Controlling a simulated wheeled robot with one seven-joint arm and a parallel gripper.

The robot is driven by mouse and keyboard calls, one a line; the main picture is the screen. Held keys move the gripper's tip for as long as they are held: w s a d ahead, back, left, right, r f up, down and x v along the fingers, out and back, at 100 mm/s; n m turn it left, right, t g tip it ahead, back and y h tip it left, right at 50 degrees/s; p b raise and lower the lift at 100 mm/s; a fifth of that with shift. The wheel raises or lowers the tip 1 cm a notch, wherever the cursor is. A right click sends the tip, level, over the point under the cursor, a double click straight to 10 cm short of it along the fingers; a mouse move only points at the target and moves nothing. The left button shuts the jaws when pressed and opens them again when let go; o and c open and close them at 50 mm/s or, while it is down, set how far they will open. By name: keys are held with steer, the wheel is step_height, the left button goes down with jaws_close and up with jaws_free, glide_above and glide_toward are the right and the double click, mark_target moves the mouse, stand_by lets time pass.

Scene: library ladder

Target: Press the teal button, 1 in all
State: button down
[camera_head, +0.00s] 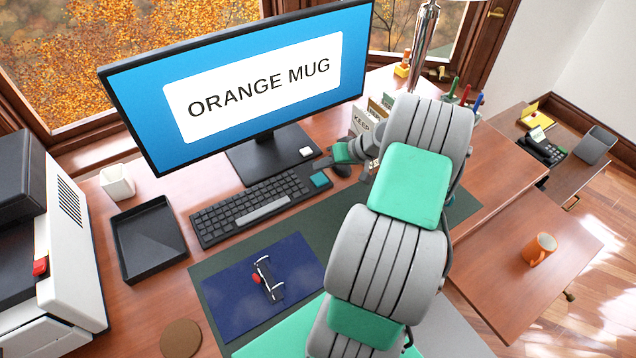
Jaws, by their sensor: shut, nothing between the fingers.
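The teal button (320,180) is a small flat square at the right end of the keyboard (262,206), on the desk below the monitor. My gripper (319,164) is shut and empty. It reaches in from the right, its tips just above the teal button in the picture. I cannot tell whether the tips touch the button or hover over it. My arm hides much of the desk to the right.
A monitor (240,75) reading "ORANGE MUG" stands behind, with a white block (306,152) on its base. A dark mouse (342,170) sits near my gripper. A black tray (147,240) and blue mat (232,297) lie left. An orange mug (539,249) stands right.

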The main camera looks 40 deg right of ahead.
mark_target(313, 177)
steer(key=shift+f+b, duration=0.55)
steer(key=shift+f, duration=0.65)
stand_by(1.0)
steer(key=shift+f+b, duration=0.35)
steer(key=shift+f, duration=0.1)
steer(key=shift+f+b, duration=0.35)
steer(key=shift+f, duration=0.05)
stand_by(0.4)
steer(key=shift+r+p, duration=0.6)
steer(key=shift+r, duration=0.25)
steer(key=shift+r+p, duration=1.7)
steer(key=shift+r, duration=0.85)
